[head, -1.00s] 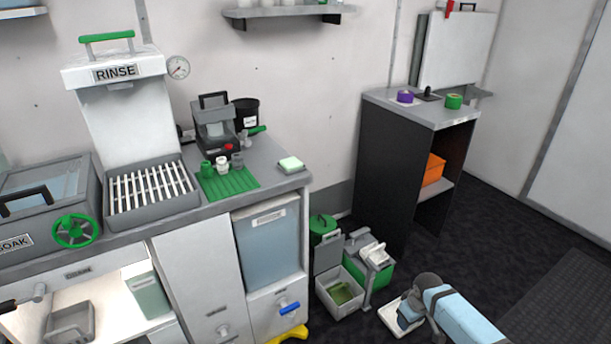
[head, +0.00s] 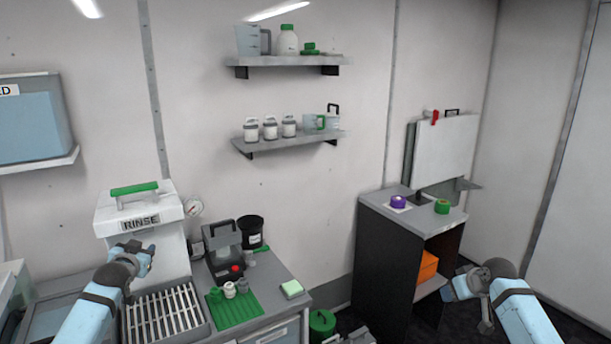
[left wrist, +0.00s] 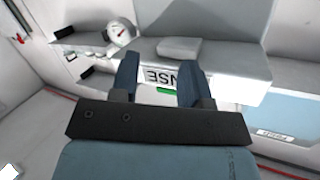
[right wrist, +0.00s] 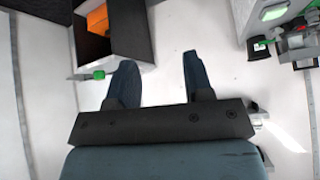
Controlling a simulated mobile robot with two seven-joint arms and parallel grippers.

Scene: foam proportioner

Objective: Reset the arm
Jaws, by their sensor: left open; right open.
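My left gripper (head: 140,252) is raised in front of the white RINSE box (head: 142,222) in the head view. In the left wrist view its two fingers (left wrist: 160,80) are apart with nothing between them, and the RINSE label (left wrist: 172,77) shows beyond them. My right gripper (head: 462,284) is raised at the right, in front of the dark cabinet (head: 385,265). In the right wrist view its fingers (right wrist: 157,80) are apart and empty, with pale wall beyond.
The counter holds a slatted rack (head: 165,318), a grey machine (head: 222,252), a green mat (head: 235,309) and a sponge (head: 292,289). Two wall shelves (head: 290,62) hold jars and jugs. Purple tape (head: 398,202) and green tape (head: 442,207) lie on the cabinet. Open air lies between my arms.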

